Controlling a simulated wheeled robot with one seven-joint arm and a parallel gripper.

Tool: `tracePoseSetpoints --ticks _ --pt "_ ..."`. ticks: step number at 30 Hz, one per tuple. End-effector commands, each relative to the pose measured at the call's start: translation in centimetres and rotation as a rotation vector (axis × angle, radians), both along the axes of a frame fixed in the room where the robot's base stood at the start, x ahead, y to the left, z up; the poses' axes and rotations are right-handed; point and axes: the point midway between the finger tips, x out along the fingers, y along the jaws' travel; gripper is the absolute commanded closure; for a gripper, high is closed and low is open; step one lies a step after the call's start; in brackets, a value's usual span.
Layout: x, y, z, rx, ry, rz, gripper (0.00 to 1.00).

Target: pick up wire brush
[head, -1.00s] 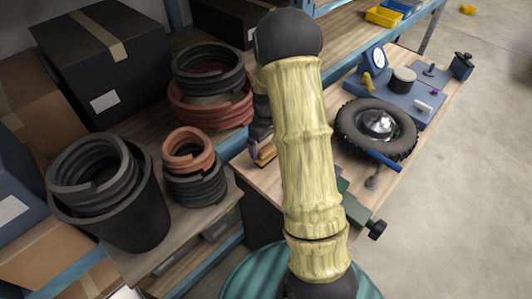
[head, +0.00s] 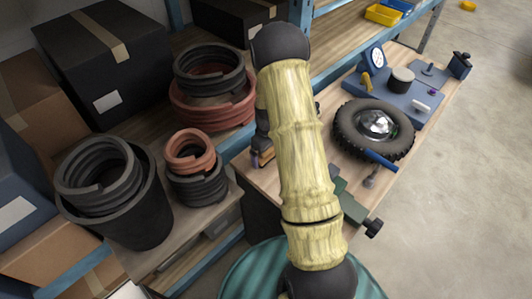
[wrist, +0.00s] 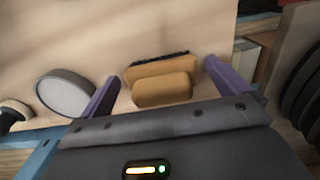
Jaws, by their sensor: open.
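The wire brush (wrist: 163,88) shows in the wrist view as a tan wooden block with a dark bristle edge along its far side. It lies on the light wooden bench top. My gripper (wrist: 162,69) is open, with one purple finger to the left of the brush and one to the right. I cannot tell whether either finger touches it. In the head view my gripper (head: 257,160) is low over the bench's left end, partly behind my arm, and the brush is hidden there.
A round grey disc (wrist: 66,93) lies left of the brush. On the bench are a black tyre (head: 345,135), a blue fixture plate (head: 418,100) and a green vise (head: 352,207). Left are coiled hoses (head: 212,105) and a black bucket (head: 135,220). Open floor lies right.

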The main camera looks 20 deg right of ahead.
Motion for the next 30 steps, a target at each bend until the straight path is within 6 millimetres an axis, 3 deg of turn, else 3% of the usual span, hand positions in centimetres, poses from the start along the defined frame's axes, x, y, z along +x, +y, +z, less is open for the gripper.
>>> tracePoseSetpoints --ticks 12,19,21,30 --pt "0.03 0.00 0.04 -0.001 -0.001 0.001 0.00" --pt "0.03 0.00 0.05 -0.001 -0.001 0.001 0.43" --pt "0.04 0.00 0.06 -0.001 -0.001 0.001 0.47" --pt "0.13 -0.01 0.55 -0.001 -0.004 0.001 0.47"
